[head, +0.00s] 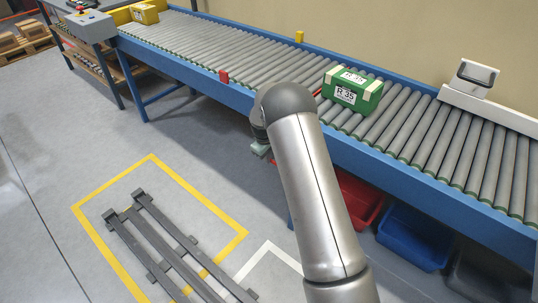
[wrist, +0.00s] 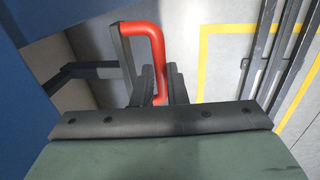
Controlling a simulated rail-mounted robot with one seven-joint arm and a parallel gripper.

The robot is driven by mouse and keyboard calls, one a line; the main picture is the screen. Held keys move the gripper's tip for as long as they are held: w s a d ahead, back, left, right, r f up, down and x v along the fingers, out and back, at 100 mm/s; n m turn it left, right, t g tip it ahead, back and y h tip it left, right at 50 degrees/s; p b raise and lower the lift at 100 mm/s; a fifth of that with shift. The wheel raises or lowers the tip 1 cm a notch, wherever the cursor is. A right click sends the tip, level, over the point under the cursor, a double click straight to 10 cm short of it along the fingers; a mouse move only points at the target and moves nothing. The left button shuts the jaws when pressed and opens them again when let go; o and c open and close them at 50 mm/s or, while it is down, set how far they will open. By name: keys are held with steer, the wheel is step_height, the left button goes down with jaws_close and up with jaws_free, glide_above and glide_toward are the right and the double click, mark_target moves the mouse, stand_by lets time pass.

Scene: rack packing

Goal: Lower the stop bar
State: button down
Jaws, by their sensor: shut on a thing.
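In the wrist view a red bent handle (wrist: 157,45) sits between the dark fingers of my gripper (wrist: 163,86), which are shut on it. The handle's upper end bends left to a dark upright (wrist: 124,62). A small red block (head: 224,76) stands on the conveyor's near rail, left of my arm. A thin red piece (head: 318,92) shows between my arm and the green box; I cannot tell how it joins the handle.
A green box labelled R 35 (head: 352,88) sits on the roller conveyor (head: 197,43), right of my arm. A yellow box (head: 145,13) is at the far left end. Red (head: 357,198) and blue (head: 413,238) bins stand below. A dark rack (head: 165,245) lies on the floor.

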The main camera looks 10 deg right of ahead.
steer(key=c, duration=1.5)
jaws_free()
steer(key=shift+f, duration=0.3)
steer(key=shift+o, duration=0.2)
steer(key=shift+r, duration=0.1)
step_height(320, 180, up, 17)
steer(key=s+a+p, duration=0.1)
steer(key=s+a, duration=0.1)
steer(key=shift+a+p, duration=0.25)
steer(key=shift+p, duration=0.1)
steer(key=shift+r, duration=0.15)
steer(key=s+d+r+m+p, duration=0.1)
steer(key=s+r+m+p, duration=0.2)
steer(key=s+r+p, duration=0.95)
steer(key=s+r+m+y, duration=0.1)
steer(key=s+r, duration=0.3)
steer(key=s, duration=0.9)
steer(key=s+r+m+p, duration=0.1)
steer(key=s+r+m, duration=0.2)
steer(key=s, duration=1.1)
steer(key=shift+s+d+r+g+y, duration=0.2)
steer(key=shift+d+r+g+y, duration=0.2)
steer(key=shift+r, duration=0.4)
